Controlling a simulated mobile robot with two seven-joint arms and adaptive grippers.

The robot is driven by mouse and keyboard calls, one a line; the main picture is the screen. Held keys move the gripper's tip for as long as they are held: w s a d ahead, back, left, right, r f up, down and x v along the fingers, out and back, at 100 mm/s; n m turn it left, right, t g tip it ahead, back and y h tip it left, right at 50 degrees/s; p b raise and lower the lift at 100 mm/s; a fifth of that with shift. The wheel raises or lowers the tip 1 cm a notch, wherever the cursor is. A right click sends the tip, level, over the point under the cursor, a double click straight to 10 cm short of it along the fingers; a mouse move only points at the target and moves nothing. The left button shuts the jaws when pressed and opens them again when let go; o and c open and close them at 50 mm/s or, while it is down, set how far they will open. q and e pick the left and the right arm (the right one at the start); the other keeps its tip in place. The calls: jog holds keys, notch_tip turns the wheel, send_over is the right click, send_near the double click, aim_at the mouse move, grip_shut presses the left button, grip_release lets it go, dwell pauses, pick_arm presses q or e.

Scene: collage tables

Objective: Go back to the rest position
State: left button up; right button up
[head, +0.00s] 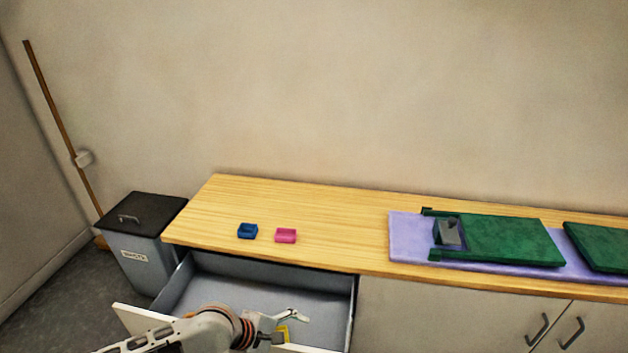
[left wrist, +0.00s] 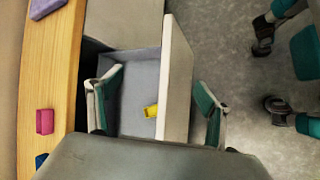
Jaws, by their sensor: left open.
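My left gripper (head: 289,328) reaches in from the lower left, over the front of the open grey drawer (head: 225,295). In the left wrist view the two fingers of this gripper (left wrist: 160,78) are spread wide apart. The white drawer front (left wrist: 177,75) shows between them, and I cannot tell whether either finger touches it. A small yellow piece (left wrist: 151,111) lies on the drawer floor, apart from the fingers.
A blue block (head: 247,231) and a pink block (head: 286,236) sit on the wooden counter (head: 330,215) above the drawer. Green boards (head: 510,240) lie on a purple mat (head: 405,240) at the right. A lidded bin (head: 140,255) stands left of the counter.

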pick_arm(q)
jog(key=s+d+m+t+h, duration=0.2)
jog(key=s+d+m, duration=0.2)
jog(key=d+m, duration=0.1)
jog(key=s+a+f+m+t+y+b, duration=0.1)
jog(key=s+a+f+m+t+y, duration=0.1)
jog(key=s+a+m, duration=0.4)
jog(key=s+a+f+m+t+y+b, duration=0.1)
jog(key=s+a+f+m+t+y, duration=0.2)
jog(key=a, duration=1.1)
jog(key=s+f+m+y, duration=0.1)
jog(key=s+m, duration=0.2)
jog(key=shift+y, duration=0.3)
pick_arm(e)
jog(key=f, duration=0.1)
jog(key=s+f, duration=0.1)
jog(key=f, duration=0.1)
jog(key=shift+s+f, duration=0.1)
jog(key=shift+f, duration=0.1)
jog(key=shift+f, duration=0.1)
